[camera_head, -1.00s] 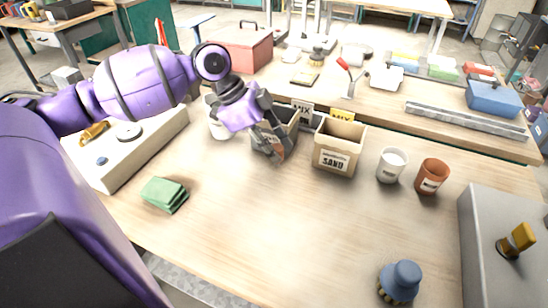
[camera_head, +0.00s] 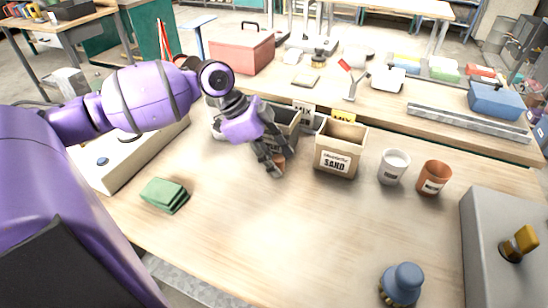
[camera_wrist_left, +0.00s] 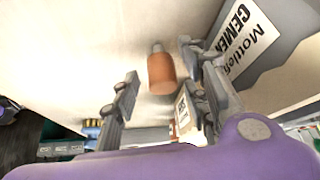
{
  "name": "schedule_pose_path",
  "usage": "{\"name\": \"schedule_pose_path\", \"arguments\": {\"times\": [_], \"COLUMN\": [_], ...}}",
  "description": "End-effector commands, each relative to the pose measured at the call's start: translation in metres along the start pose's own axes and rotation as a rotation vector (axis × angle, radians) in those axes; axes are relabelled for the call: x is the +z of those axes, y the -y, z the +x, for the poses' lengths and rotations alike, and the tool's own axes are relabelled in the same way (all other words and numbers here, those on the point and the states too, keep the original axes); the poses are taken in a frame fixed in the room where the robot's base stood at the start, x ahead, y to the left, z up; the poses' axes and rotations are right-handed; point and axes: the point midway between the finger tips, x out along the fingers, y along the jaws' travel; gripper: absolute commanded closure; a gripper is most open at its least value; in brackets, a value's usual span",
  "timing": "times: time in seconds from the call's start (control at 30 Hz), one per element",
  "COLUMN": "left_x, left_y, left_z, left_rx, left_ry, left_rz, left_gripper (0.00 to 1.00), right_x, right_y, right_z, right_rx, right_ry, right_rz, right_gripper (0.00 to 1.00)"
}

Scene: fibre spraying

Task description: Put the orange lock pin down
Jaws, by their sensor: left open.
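The orange lock pin (camera_wrist_left: 161,74) shows in the left wrist view as an orange cylinder with a short grey end. It lies between the two spread fingers of my left gripper (camera_wrist_left: 163,88), with a gap visible to the left finger. In the head view a small orange part of the pin (camera_head: 281,159) shows at the fingertips of my left gripper (camera_head: 273,168), low over the table in front of the bins. The fingers hide most of it there. Whether it touches the table is hard to tell. My right gripper is not in view.
A grey cement bin (camera_wrist_left: 277,48) stands close beside my left gripper. The sand box (camera_head: 337,163), a white cup (camera_head: 393,167) and a terracotta cup (camera_head: 433,178) stand to the right. Green pads (camera_head: 164,195) lie at left. The table's middle front (camera_head: 275,235) is clear.

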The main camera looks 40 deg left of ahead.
Motion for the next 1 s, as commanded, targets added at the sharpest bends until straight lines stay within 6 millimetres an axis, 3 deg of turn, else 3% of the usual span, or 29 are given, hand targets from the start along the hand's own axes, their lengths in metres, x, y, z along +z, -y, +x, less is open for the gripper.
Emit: {"name": "schedule_pose_path", "arguments": {"times": [0.17,0.6,0.8,1.0], "left_x": [0.000,-0.002,-0.001,-0.001], "left_y": [0.000,0.001,0.000,0.000], "left_z": [-0.017,-0.105,-0.120,-0.121], "left_rx": [-0.002,-0.002,0.000,0.001], "left_ry": [0.001,-0.002,-0.001,0.000], "left_rz": [-0.001,0.000,0.000,0.000], "left_gripper": [0.59,0.59,0.59,0.59], "right_x": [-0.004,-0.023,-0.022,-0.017], "right_y": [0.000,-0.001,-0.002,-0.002], "right_z": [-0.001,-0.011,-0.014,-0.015], "right_rx": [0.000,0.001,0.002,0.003], "right_ry": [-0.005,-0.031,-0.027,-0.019], "right_rz": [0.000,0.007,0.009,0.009], "right_gripper": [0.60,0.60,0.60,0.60]}}
